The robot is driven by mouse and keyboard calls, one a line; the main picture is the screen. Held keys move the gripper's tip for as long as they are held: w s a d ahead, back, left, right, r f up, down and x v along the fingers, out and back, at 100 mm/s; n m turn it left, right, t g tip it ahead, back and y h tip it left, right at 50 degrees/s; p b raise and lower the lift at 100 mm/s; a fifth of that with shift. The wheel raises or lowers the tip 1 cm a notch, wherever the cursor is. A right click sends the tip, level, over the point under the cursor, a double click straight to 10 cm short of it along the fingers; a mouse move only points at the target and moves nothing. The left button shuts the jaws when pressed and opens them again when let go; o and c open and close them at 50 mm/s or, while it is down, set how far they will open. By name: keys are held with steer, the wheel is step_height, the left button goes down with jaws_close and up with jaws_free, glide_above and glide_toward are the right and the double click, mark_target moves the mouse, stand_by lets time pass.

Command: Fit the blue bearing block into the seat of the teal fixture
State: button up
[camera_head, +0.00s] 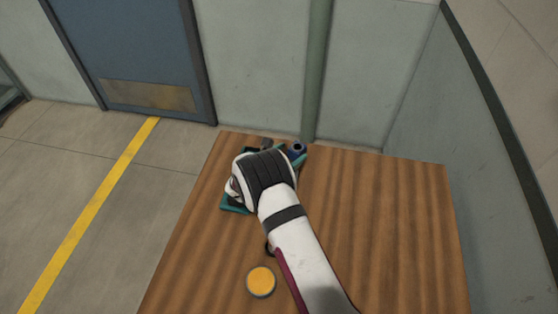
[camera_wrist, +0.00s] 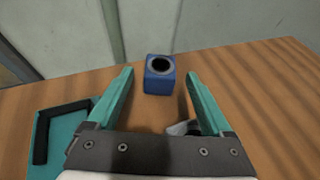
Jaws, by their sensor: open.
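The blue bearing block (camera_wrist: 159,76), a cube with a dark round hole in its top, stands upright on the table in the wrist view. It also shows in the head view (camera_head: 298,148), at the table's far edge. My gripper (camera_wrist: 159,84) is open, its teal fingers either side of the line to the block. The block appears at or just beyond the fingertips, untouched as far as I can see. The teal fixture (camera_wrist: 67,140), with a black L-shaped wall, lies left of my gripper. In the head view my arm hides most of the fixture (camera_head: 233,208).
An orange disc with a dark rim (camera_head: 261,281) lies on the wooden table (camera_head: 400,220) nearer the front. A small dark object (camera_head: 269,249) is partly hidden by my arm. A pale grey piece (camera_wrist: 184,128) shows near the right finger. The table's right side is clear.

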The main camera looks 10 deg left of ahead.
steer(key=d+v, duration=0.1)
steer(key=v, duration=1.4)
steer(key=d+r+m+g+h, duration=0.35)
steer(key=d+r+m, duration=0.35)
steer(key=d, duration=0.4)
steer(key=s+d+r+m+g, duration=0.3)
steer(key=s+d+m+g, duration=0.1)
steer(key=s+d+m, duration=0.3)
steer(key=s+d+r+m+g, duration=0.2)
steer(key=s+d+m+g, duration=0.2)
steer(key=s+d+m, duration=0.25)
steer(key=s+a+r+m+g+y, duration=0.1)
steer(key=s+a+m+y, duration=0.3)
steer(key=s+m+y, duration=0.6)
steer(key=s+r+m, duration=0.1)
steer(key=s+m, duration=0.4)
steer(key=m, duration=0.1)
steer(key=shift+s+a+y, duration=0.15)
steer(key=shift+s+y, duration=0.2)
steer(key=shift+m, duration=0.25)
steer(key=shift+o, duration=0.5)
steer(key=shift+r, duration=0.1)
